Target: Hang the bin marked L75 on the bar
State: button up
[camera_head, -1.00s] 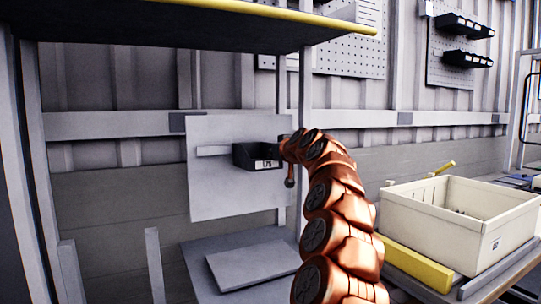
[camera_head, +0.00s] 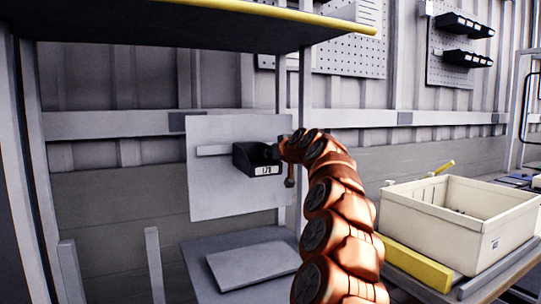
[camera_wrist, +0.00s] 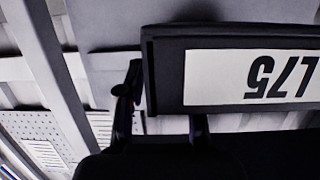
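The black bin marked L75 (camera_head: 257,159) is in front of the pale upright panel in the head view, its white label facing out. The light bar (camera_head: 213,150) runs across the panel and meets the bin's left edge in the picture. I cannot tell whether bin and bar touch. My gripper (camera_head: 279,151) is at the bin's right side. In the wrist view the bin's label (camera_wrist: 250,77) appears upside down and close. My gripper (camera_wrist: 163,115) has one finger outside the bin's side wall and the other partly hidden behind it, holding the wall.
A cream crate (camera_head: 455,215) stands on the bench at right, beside a yellow edge strip (camera_head: 412,262). A dark shelf (camera_head: 180,25) with a yellow front edge hangs above. A grey plate (camera_head: 253,264) lies below the panel. Room left of the bin is clear.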

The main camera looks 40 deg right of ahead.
jog(key=shift+s, duration=0.15)
jog(key=shift+v, duration=1)
jog(key=v, duration=0.9)
jog(key=shift+s, duration=0.35)
jog(key=shift+a, duration=0.1)
